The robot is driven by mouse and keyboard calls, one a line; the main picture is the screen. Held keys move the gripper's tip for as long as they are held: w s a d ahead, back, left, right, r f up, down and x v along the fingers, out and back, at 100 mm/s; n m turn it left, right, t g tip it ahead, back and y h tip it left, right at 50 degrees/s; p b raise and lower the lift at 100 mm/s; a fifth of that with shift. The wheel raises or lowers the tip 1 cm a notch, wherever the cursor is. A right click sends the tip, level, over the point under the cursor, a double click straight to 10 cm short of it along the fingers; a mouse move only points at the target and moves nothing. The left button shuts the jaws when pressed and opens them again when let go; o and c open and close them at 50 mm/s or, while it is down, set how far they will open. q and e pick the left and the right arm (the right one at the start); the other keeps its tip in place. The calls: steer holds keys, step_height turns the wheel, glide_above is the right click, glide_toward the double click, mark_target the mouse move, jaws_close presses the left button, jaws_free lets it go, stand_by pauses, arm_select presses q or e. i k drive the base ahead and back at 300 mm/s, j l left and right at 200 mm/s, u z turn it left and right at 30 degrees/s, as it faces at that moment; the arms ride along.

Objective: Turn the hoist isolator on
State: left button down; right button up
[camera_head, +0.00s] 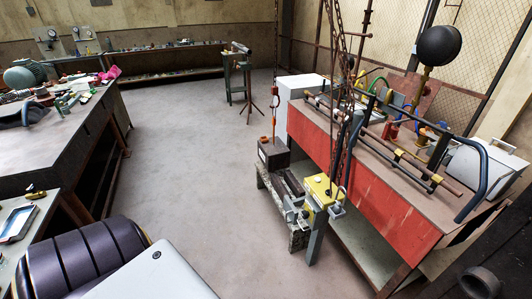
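I cannot identify the hoist isolator with certainty. A yellow-topped box (322,187) with pale metal fittings stands on a grey post in front of the red-sided bench, right of the middle. Any switch or lever position on it is too small to read. Rusty hoist chains (340,75) hang down behind and above this box. A dark box (273,152) with an upright orange-ended rod (274,105) stands just left of it. Neither of my grippers shows in the head view.
The red-sided bench (376,212) carries long bars and blue curved handles on the right. A cluttered workbench (40,160) stands on the left. Open grey floor (205,165) lies between them. A stand (240,75) is at the back.

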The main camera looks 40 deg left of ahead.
mark_target(305, 214)
steer(key=u, duration=0.75)
